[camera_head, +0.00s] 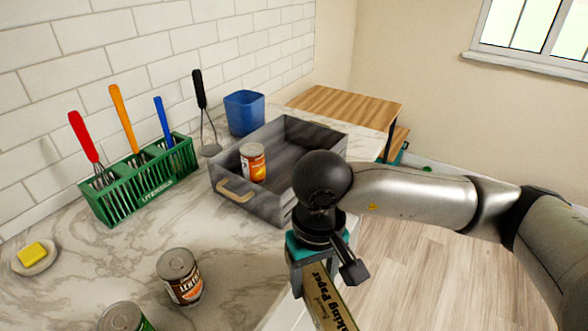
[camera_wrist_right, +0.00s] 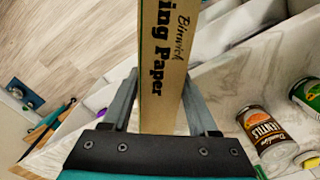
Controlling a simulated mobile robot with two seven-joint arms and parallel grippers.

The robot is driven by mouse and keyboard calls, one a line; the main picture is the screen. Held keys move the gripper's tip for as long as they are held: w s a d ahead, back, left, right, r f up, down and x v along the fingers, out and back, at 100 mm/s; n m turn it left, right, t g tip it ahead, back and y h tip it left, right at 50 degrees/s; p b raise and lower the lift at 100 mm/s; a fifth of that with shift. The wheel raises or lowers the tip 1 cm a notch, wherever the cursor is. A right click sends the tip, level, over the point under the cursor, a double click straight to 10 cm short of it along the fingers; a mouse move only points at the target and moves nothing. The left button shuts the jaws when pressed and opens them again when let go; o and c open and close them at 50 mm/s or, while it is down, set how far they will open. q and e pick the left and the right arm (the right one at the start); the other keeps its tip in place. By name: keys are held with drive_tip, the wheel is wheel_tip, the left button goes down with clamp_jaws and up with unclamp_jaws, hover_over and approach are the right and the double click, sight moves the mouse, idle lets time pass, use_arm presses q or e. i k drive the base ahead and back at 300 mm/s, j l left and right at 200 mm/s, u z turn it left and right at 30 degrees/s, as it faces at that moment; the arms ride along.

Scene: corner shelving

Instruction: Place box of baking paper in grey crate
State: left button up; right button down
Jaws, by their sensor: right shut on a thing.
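The box of baking paper (camera_head: 332,306) is a long, tan box with dark lettering. My right gripper (camera_head: 322,274) is shut on it, in front of the counter's edge, and the box's lower end is cut off by the frame. In the right wrist view the box (camera_wrist_right: 163,65) stands between the two fingers of the right gripper (camera_wrist_right: 165,100). The grey crate (camera_head: 262,205) sits on the counter behind and to the left of the gripper. A can with an orange label (camera_head: 252,163) stands inside the crate. My left gripper is not in view.
A green utensil rack (camera_head: 133,180) and a blue container (camera_head: 244,112) stand by the tiled wall. A lentils can (camera_head: 180,276), a green can (camera_head: 124,318) and a dish with a yellow sponge (camera_head: 33,254) are on the counter. The crate's right part looks clear.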

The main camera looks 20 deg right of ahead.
sight(283, 174)
drive_tip(key=i+l, duration=0.1)
drive_tip(key=l, duration=0.8)
drive_tip(key=i+l, duration=0.15)
drive_tip(key=l, duration=0.7)
drive_tip(key=i+l+u, duration=0.1)
drive_tip(key=l, duration=0.45)
drive_tip(key=i+l, duration=0.1)
drive_tip(key=l, duration=0.5)
drive_tip(key=i+l+u, duration=0.15)
drive_tip(key=l, duration=0.45)
drive_tip(key=u, duration=1.35)
drive_tip(key=k, duration=0.05)
